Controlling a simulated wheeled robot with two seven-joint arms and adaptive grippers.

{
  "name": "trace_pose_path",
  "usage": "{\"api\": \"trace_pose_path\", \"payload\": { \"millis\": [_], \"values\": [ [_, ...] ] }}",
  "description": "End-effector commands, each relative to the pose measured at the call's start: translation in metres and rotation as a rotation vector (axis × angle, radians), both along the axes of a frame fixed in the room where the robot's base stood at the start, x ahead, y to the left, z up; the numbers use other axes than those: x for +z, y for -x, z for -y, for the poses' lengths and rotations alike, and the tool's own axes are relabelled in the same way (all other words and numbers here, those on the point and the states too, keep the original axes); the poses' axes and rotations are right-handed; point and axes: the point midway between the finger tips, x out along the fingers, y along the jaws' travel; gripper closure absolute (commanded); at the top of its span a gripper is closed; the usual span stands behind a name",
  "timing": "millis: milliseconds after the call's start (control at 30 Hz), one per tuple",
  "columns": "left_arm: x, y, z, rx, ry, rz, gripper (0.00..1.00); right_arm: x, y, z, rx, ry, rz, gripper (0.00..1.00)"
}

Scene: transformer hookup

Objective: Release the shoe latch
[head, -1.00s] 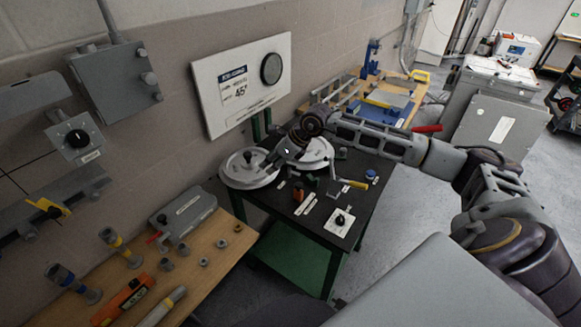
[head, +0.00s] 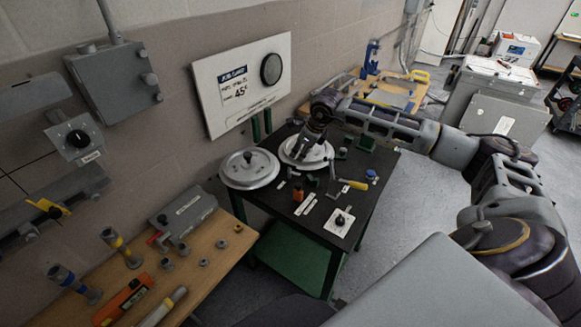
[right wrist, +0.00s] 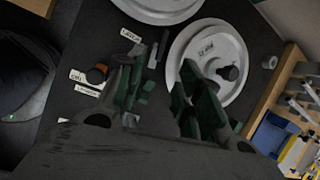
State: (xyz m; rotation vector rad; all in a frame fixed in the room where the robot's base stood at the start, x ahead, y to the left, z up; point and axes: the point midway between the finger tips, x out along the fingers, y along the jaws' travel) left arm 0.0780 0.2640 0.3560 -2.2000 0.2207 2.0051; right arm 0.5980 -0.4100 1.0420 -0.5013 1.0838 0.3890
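My right gripper (head: 303,153) points down over the right round shoe plate (head: 316,150) on the black bench. In the right wrist view its two fingers stand apart with a gap between them (right wrist: 155,85), and nothing shows clamped there. The plate with its dark knob (right wrist: 215,60) lies beyond the fingertips. A small label (right wrist: 130,34), too small to read surely, sits by dark green parts (right wrist: 140,50) left of the plate. I cannot tell for certain which part is the shoe latch. An orange knob (head: 298,193) stands toward the bench front. My left gripper is not in view.
A second round plate (head: 249,168) lies on the left of the bench (head: 365,190). A yellow-handled crank (head: 353,184) and a white dial plate (head: 339,221) are at the right and front. A wooden table (head: 215,255) with tools stands at lower left.

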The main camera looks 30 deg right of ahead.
Motion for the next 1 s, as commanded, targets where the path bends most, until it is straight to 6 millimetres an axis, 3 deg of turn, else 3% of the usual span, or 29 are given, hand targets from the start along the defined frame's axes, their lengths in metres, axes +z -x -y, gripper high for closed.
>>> {"api": "trace_pose_path", "payload": {
  "millis": [1000],
  "values": [
    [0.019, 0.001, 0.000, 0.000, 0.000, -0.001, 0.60, -0.102, -0.048, -0.007, -0.001, -0.002, -0.001, 0.64]
  ]
}}
